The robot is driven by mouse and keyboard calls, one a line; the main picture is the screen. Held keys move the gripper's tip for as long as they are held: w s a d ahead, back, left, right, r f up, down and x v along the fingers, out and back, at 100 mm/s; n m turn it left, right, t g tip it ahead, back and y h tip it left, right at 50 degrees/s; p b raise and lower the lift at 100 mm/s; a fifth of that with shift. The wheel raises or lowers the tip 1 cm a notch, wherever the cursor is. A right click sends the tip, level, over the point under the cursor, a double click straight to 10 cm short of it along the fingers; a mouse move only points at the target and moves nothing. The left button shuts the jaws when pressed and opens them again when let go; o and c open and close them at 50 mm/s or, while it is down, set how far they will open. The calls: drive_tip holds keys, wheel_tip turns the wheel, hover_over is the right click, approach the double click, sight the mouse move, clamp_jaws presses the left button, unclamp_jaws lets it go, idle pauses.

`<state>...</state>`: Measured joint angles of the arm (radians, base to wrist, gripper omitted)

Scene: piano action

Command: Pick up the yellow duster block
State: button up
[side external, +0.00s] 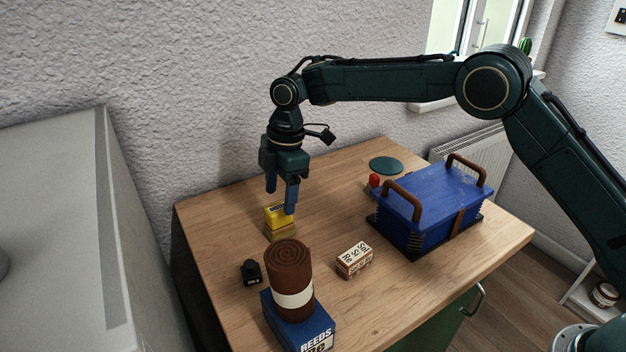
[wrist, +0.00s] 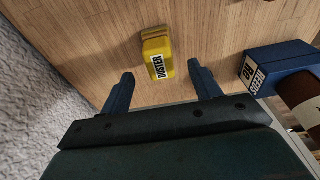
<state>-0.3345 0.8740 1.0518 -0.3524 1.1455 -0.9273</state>
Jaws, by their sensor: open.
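The yellow duster block (side external: 279,217) stands on the wooden table near its back left edge, with a duller tan-yellow part (side external: 283,231) at its lower side. In the wrist view the duster block (wrist: 158,61) shows its white "DUSTER" label and lies ahead of the fingers, roughly between their lines. My gripper (side external: 281,203) points down with its blue fingers spread, just above and close to the block. In the wrist view my gripper (wrist: 162,82) is open with nothing between the fingertips. In the side view a finger partly covers the block; I cannot tell whether it touches.
A brown roll (side external: 289,272) stands on a blue "REEDS" box (side external: 312,332) in front. A small black bottle (side external: 252,272) and a lettered block (side external: 354,260) are nearby. A blue case (side external: 432,208) with brown handles fills the right. The table between block and case is clear.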

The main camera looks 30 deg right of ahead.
sight(278, 207)
drive_tip(key=shift+f, duration=0.5)
drive_tip(key=shift+a+f, duration=0.1)
drive_tip(key=shift+f, duration=0.05)
drive_tip(key=shift+a+f, duration=0.25)
drive_tip(key=shift+f, duration=0.95)
drive_tip(key=shift+a+f, duration=0.2)
drive_tip(key=shift+f, duration=1)
drive_tip(key=c, duration=1.1)
